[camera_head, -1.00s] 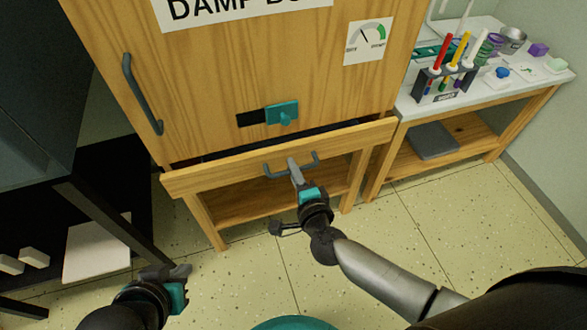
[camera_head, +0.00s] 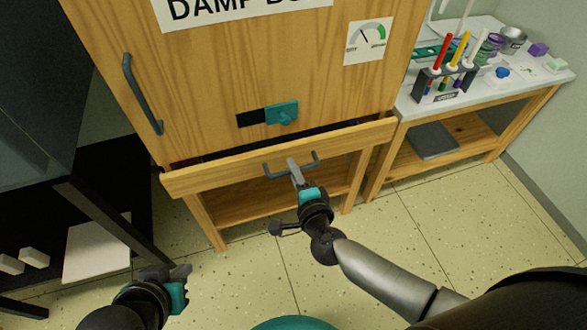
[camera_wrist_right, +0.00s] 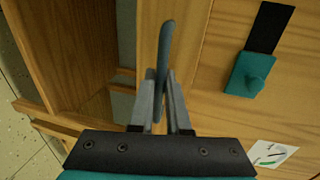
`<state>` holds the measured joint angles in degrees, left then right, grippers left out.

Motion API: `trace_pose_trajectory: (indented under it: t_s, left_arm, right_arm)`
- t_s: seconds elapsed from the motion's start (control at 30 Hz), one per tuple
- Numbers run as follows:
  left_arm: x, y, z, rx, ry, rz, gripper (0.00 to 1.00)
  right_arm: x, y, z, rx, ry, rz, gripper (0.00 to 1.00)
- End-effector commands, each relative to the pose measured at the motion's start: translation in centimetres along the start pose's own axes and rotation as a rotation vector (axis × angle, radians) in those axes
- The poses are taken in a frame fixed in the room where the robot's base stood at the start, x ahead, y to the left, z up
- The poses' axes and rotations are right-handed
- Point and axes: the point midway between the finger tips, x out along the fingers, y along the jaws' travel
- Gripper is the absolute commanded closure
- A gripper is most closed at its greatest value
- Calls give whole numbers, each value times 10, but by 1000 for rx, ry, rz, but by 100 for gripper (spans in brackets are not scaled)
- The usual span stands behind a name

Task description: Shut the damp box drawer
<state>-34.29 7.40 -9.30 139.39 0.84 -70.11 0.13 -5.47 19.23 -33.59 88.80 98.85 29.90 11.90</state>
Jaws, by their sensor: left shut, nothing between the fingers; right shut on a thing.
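The damp box (camera_head: 210,75) is a wooden cabinet with a grey door handle, a teal sliding latch (camera_head: 282,113) and a dial card. Its drawer (camera_head: 225,176) is at the bottom, standing slightly out with a dark gap above its front. My right gripper (camera_head: 295,168) is shut on the drawer's grey handle (camera_head: 315,162); the right wrist view shows the handle bar (camera_wrist_right: 165,50) between the fingers. My left gripper (camera_head: 185,272) is shut and empty, low at the left, away from the box. The drawer's inside is hidden.
A side table (camera_head: 475,95) at the right holds a rack of coloured tubes (camera_head: 446,78) and small items. A dark shelf unit (camera_head: 100,215) stands at the left. The speckled floor in front of the box is open.

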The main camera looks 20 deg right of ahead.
Motion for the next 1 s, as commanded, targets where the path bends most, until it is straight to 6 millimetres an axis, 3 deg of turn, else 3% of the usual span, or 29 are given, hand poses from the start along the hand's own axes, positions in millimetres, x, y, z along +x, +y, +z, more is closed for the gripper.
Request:
trace_pose_trajectory:
  t_s: [0.23, 0.6, 0.9, 0.93, 1.0]
  left_arm:
    - [0, 0, 0, 0, 0, 0, 100]
    - [-9, -7, 6, -6, -68, -19, 100]
    - [-9, -7, 7, -6, -71, -20, 100]
    - [-9, -7, 7, -6, -71, -20, 100]
    - [-9, -7, 7, -6, -71, -20, 100]
  right_arm:
    - [2, 0, 0, 0, 1, 0, 100]
    - [38, -8, -1, 0, 2, 1, 100]
    - [40, -9, -1, 1, 1, -1, 100]
    - [40, -9, -1, 1, 1, -1, 82]
    - [40, -9, -1, 0, 1, -1, 74]
